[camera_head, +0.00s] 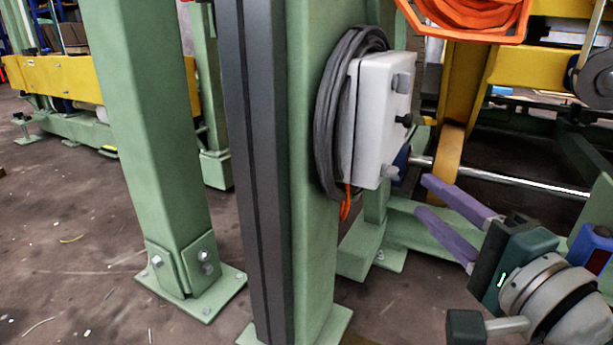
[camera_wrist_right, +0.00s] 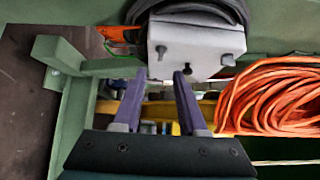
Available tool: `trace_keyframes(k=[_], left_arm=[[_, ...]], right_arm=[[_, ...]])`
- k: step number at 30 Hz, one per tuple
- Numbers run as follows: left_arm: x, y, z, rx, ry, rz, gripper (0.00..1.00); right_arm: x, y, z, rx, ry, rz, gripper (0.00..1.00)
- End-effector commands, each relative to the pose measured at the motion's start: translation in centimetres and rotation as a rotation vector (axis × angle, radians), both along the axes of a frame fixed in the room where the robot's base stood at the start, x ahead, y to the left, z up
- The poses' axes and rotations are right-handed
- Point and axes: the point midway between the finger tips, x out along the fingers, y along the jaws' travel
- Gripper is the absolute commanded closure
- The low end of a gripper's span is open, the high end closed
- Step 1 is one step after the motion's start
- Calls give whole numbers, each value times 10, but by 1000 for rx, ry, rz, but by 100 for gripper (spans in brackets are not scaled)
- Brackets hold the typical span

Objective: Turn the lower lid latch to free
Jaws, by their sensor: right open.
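A white box (camera_head: 371,120) with a lid is mounted on the green post. Its lower lid latch (camera_head: 391,173) is a small grey knob at the lid's bottom corner; the upper latch (camera_head: 401,83) is similar. My right gripper (camera_head: 423,198) has purple fingers, open and empty, pointing at the box from the lower right, apart from it. My left gripper is not in view.
A black knob (camera_head: 404,120) sits between the latches. A grey cable coil (camera_head: 332,110) hangs behind the box. An orange cable coil (camera_head: 470,12) hangs above right. A metal rod (camera_head: 500,180) runs behind my right gripper.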

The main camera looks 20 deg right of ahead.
Motion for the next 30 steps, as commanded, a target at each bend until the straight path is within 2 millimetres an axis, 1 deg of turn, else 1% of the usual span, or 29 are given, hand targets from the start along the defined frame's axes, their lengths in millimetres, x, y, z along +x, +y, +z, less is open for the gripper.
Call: trace_keyframes(k=[1, 3, 6, 9, 13, 21, 22, 23, 30], left_arm=[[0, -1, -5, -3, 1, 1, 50], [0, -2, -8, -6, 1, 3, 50], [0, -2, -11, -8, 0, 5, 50], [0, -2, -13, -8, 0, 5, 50], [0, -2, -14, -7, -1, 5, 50], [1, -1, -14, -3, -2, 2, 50], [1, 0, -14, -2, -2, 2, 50], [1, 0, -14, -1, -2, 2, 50], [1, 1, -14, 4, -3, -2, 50]], right_arm=[[11, -1, -1, 3, -6, -2, 59], [25, -2, -1, 3, -6, -2, 59], [41, -3, 0, 3, -4, 0, 59], [52, -3, -1, 0, -3, 1, 59], [60, -4, 0, 0, -1, 1, 59], [61, -4, 0, -2, 0, 2, 59], [61, -4, 0, -2, 0, 2, 60], [61, -4, 0, -2, 0, 2, 63], [61, -4, 0, -2, 0, 2, 90]])
